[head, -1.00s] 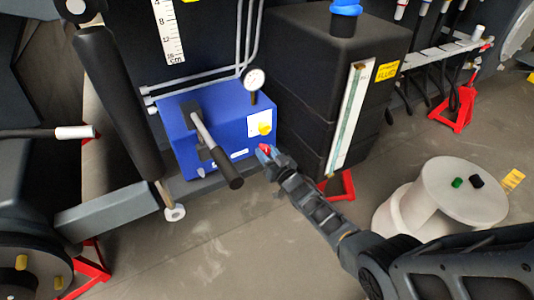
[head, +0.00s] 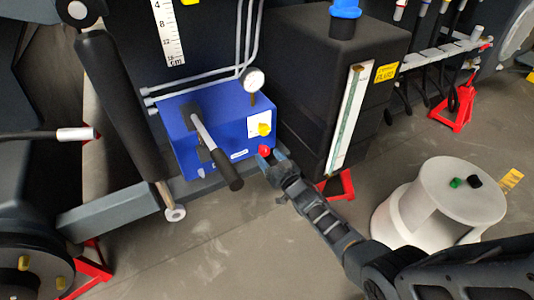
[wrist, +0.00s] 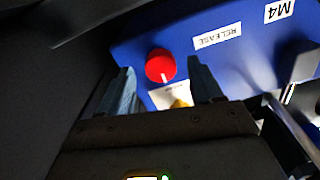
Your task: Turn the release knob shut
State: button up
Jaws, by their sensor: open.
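The release knob (head: 264,151) is a round red knob low on the right side of the blue box (head: 215,135). In the wrist view the red knob (wrist: 160,66) sits beside a white RELEASE label (wrist: 217,36). My gripper (head: 271,158) is open and close in front of the knob. In the wrist view the knob appears between my two blue-grey fingertips (wrist: 161,66), with a visible gap on each side. Whether the fingertips reach past the knob's face is hard to tell.
A black-handled lever (head: 216,150) sticks out to the left. A gauge (head: 253,80) stands on top. A black tank (head: 335,90) is close on the right. A white stool (head: 455,190) stands at right.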

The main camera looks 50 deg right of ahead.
jog(key=p+v, duration=0.1)
jog(key=v, duration=0.4)
jog(key=shift+s+a, duration=0.1)
jog(key=shift+s, duration=0.25)
jog(key=s+a+r+n+g+y+p, duration=0.1)
jog(key=s+a+r+p, duration=0.4)
jog(key=s+a, duration=0.55)
jog(key=s+a+r+y+p, duration=0.1)
jog(key=s+a+r+p, duration=0.1)
jog(key=s+a+r, duration=0.65)
jog(key=s+a+r+n+y+p, duration=0.1)
jog(key=s+a+r+n+p, duration=0.1)
jog(key=s+r, duration=0.7)
jog(key=s+a+r+n+g+y+p, duration=0.1)
jog(key=s+a+r+p, duration=0.1)
jog(key=s+r, duration=0.8)
notch_tip(320, 180, up, 6)
jog(key=shift+s+a+r+n+g+p, duration=0.1)
jog(key=shift+s+a+n+g+p, duration=0.25)
jog(key=shift+p, duration=0.35)
